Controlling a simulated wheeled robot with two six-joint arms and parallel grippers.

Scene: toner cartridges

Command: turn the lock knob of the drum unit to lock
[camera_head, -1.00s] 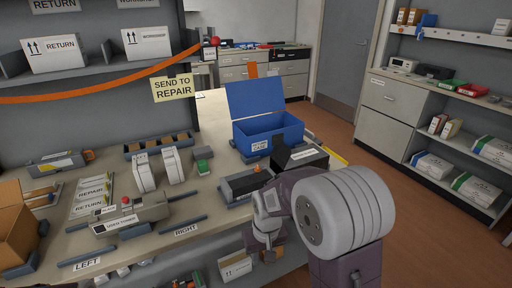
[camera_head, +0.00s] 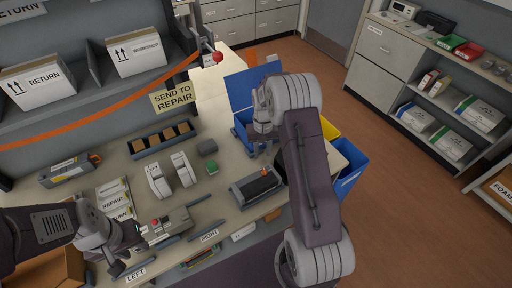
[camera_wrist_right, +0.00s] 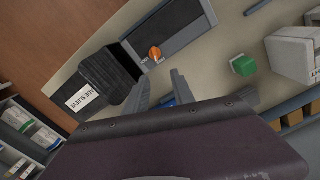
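The drum unit (camera_head: 246,192) is a dark grey tray-like block on the bench, near the RIGHT label. Its orange lock knob (camera_head: 265,171) sits at its far edge and also shows in the right wrist view (camera_wrist_right: 155,53), near one end of the unit. I cannot read the knob's angle. My right gripper (camera_wrist_right: 162,92) is open and empty, with its two fingers apart, above the bench and short of the knob.
A black box with a white label (camera_wrist_right: 105,80) stands close beside the drum unit. A blue open-lidded bin (camera_head: 240,92) is behind it. A green-topped block (camera_head: 212,168) and white cartridges (camera_head: 158,180) stand to the left. A grey device with a red button (camera_head: 160,230) is near my left gripper.

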